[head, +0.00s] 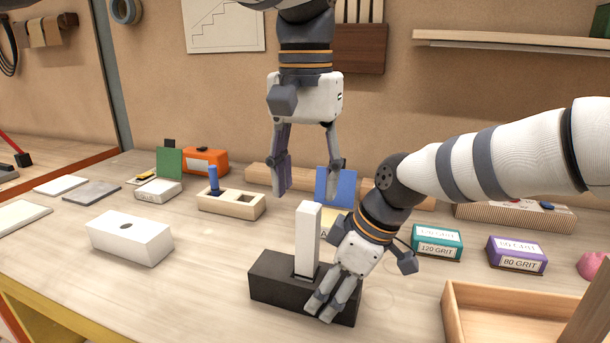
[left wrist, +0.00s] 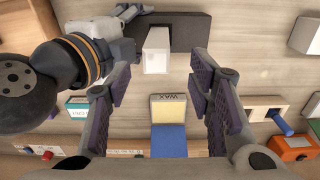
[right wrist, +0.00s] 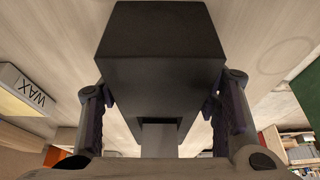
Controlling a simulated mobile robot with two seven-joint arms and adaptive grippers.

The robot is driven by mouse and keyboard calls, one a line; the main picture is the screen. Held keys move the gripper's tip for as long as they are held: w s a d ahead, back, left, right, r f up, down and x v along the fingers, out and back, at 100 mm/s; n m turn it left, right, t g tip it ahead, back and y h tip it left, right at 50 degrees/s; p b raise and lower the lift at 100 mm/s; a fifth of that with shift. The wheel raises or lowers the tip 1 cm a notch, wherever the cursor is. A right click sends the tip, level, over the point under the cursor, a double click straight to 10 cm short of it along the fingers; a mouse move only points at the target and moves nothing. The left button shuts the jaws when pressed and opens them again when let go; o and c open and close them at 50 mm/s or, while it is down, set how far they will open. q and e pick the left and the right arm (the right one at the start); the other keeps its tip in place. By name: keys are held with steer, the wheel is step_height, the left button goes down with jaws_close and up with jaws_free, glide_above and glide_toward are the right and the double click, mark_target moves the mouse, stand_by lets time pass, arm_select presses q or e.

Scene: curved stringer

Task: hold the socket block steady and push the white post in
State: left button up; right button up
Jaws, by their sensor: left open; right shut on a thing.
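The black socket block (head: 275,281) lies on the bench at the front middle of the head view. The white post (head: 307,240) stands upright in its top; how deep it sits is hidden. My right gripper (head: 333,300) is shut on the block's right part. In the right wrist view the block (right wrist: 160,45) lies between the fingers. My left gripper (head: 309,190) is open and empty, pointing down above and behind the post, not touching it.
A white block with a hole (head: 130,239) stands at left. A wooden block with a blue peg (head: 231,204) and a blue-and-yellow wax block (left wrist: 170,118) lie behind. Grit boxes (head: 437,241) and a wooden tray (head: 458,316) are at right.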

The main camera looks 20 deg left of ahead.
steer(key=shift+d, duration=0.1)
steer(key=o, duration=1.2)
steer(key=shift+w, duration=0.1)
steer(key=shift+o, duration=0.5)
steer(key=o, duration=0.4)
steer(key=shift+r, duration=0.1)
steer(key=shift+v, duration=2.45)
